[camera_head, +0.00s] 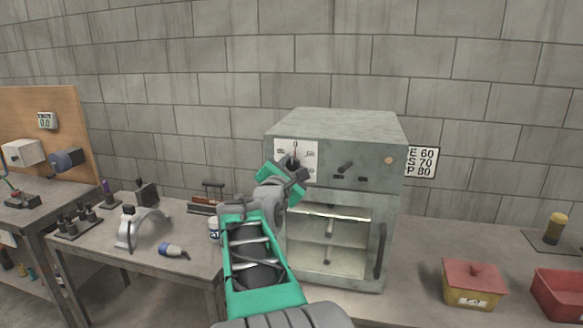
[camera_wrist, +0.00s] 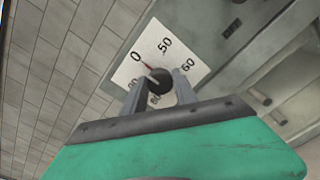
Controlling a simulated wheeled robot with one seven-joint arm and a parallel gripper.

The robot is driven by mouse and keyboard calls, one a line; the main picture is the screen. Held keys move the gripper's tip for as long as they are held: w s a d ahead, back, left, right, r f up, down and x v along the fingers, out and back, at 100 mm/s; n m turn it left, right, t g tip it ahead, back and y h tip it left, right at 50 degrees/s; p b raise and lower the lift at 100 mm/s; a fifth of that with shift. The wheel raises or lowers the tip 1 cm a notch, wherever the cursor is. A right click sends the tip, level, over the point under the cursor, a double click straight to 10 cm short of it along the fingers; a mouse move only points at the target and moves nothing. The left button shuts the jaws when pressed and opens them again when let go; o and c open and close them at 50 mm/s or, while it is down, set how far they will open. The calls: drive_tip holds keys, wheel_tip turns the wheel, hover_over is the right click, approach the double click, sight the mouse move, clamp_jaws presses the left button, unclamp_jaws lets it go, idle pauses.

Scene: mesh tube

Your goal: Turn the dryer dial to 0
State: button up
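The dryer (camera_head: 335,124) is a grey-green metal box on the bench. Its dial is a round black knob (camera_head: 292,161) on a white plate (camera_head: 310,149) at the upper left of its front. In the wrist view, the dial (camera_wrist: 159,82) has a thin red pointer toward the "0" mark (camera_wrist: 135,56), with "50", "60" and "80" also readable. My gripper (camera_head: 294,172) is at the dial. In the wrist view its two grey fingers (camera_wrist: 159,92) stand apart, one on each side of the knob. I cannot tell whether they touch it.
The dryer's lower chamber is visible below my gripper. A red-lidded box (camera_head: 473,283) stands on the right bench. A sign (camera_head: 421,162) on the wall reads "E 60, S 70, P 80". Tools lie on the left bench (camera_head: 95,245).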

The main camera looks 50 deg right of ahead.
drive_tip(key=o, duration=0.4)
drive_tip(key=b+v, duration=0.1)
drive_tip(key=v, duration=0.7)
drive_tip(key=shift+b, duration=0.4)
drive_tip(key=shift+d, duration=0.15)
